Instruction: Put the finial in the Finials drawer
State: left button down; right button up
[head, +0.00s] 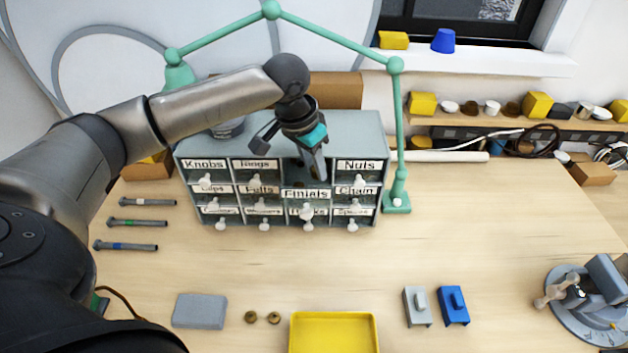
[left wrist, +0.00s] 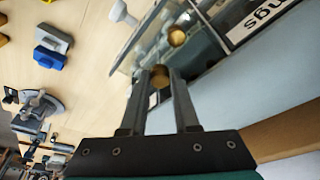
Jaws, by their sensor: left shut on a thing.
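My left gripper (head: 313,168) reaches down over the front of the grey small-parts cabinet (head: 345,125). In the left wrist view its fingers (left wrist: 160,82) are shut on a small brass finial (left wrist: 159,76). The Finials drawer (head: 306,195), in the middle row, stands pulled out below the gripper. In the left wrist view a clear drawer wall (left wrist: 150,38) and a second round brass piece (left wrist: 177,36) show just beyond the fingertips. The held finial is hidden in the head view. My right gripper is not in view.
A green jointed lamp arm (head: 400,130) stands right of the cabinet and arches over it. A yellow tray (head: 334,316), two brass pieces (head: 262,317), a grey block (head: 200,311) and grey and blue fixtures (head: 436,306) lie in front. The table between is clear.

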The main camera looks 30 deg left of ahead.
aim_at(314, 182)
pick_arm(q)
jog(key=shift+f, duration=2.25)
jog(key=c, duration=0.9)
grip_release()
jog(key=shift+f, duration=0.1)
jog(key=v, duration=1.2)
